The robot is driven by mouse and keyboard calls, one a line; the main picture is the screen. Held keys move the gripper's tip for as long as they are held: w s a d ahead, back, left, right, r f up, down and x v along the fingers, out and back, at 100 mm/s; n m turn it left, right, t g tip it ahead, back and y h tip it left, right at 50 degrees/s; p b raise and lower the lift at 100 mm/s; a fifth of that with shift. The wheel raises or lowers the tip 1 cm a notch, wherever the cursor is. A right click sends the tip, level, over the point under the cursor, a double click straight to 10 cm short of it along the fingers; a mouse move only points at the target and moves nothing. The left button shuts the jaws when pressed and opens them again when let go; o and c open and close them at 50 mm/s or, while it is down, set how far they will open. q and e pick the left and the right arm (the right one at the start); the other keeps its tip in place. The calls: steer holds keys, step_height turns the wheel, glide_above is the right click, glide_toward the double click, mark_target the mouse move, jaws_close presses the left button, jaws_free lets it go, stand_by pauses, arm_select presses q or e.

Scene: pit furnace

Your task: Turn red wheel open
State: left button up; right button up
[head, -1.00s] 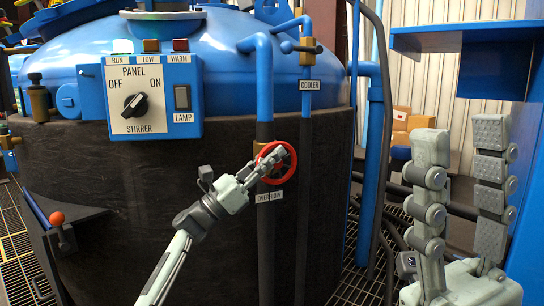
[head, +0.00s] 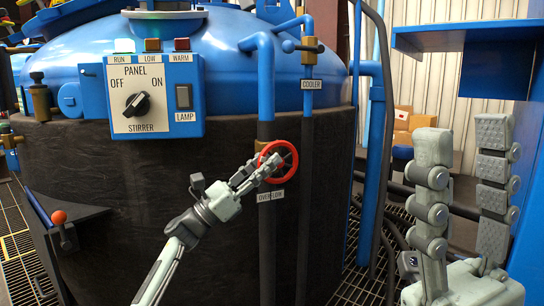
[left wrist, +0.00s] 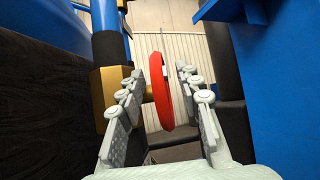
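The red wheel (head: 292,152) sits on a brass valve on a dark pipe, above a label reading OVERFLOW. My left gripper (head: 272,166) reaches it from below left and overlaps its left side in the head view. In the left wrist view the wheel (left wrist: 160,92) stands edge-on between the two fingers of my left gripper (left wrist: 160,95). The fingers are apart, with a gap to the wheel on both sides. The brass valve body (left wrist: 106,95) lies by the left finger. My right gripper (head: 460,185) is open and empty at the right, its fingers pointing up.
The dark vessel wall (head: 140,190) is close behind my left arm. The control panel (head: 154,95) is above left, with a lever with an orange knob (head: 59,217) below it. The COOLER pipe (head: 307,150) runs right of the wheel. A blue shelf (head: 460,40) overhangs my right gripper.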

arm_select(q)
steer(key=v, duration=0.9)
steer(key=shift+a+f, duration=0.2)
steer(key=shift+s, duration=0.15)
